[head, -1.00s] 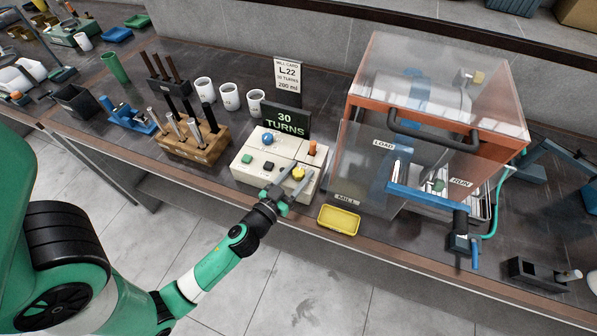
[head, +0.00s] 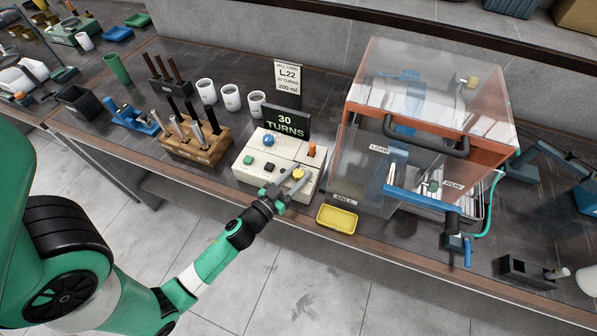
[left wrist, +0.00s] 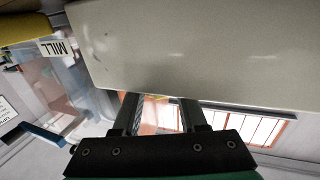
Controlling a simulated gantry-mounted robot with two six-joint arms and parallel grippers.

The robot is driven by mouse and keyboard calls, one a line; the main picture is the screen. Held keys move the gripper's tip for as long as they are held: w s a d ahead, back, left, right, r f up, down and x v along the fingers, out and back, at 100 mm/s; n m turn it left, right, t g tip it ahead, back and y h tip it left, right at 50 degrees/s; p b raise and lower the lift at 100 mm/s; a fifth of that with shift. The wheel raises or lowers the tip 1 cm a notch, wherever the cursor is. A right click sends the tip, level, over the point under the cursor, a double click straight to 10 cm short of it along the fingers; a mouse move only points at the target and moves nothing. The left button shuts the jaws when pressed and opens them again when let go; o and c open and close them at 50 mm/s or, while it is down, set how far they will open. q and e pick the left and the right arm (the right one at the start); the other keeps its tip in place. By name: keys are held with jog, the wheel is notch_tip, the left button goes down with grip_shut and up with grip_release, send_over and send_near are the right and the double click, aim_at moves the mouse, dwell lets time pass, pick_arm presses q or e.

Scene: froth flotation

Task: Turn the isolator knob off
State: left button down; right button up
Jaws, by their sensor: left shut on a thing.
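The cream control box (head: 250,179) stands at the front edge of the bench. The yellow knob (head: 298,173), which I take as the isolator knob, is on its right front part. My left gripper (head: 285,181) reaches it from the front left and is shut on it, with its fingers partly covering it. In the left wrist view the two dark fingers (left wrist: 160,115) run up behind the cream box wall (left wrist: 200,50), so their tips and the knob are hidden. My right gripper is out of view.
The box also carries a blue knob (head: 268,140), an orange lever (head: 311,149), a green button (head: 248,160) and a black button (head: 268,167). A yellow tray (head: 337,219) lies close to the right. The clear-covered mill (head: 440,110) stands beyond it.

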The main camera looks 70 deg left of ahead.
pick_arm(q)
jog(key=shift+c, duration=2.3)
grip_release()
jog(key=shift+s+d, duration=0.1)
jog(key=b+v, duration=0.3)
jog(key=v, duration=0.8)
jog(key=shift+s+b, duration=0.2)
jog(key=shift+b, duration=0.2)
jog(key=shift+d+r, duration=0.1)
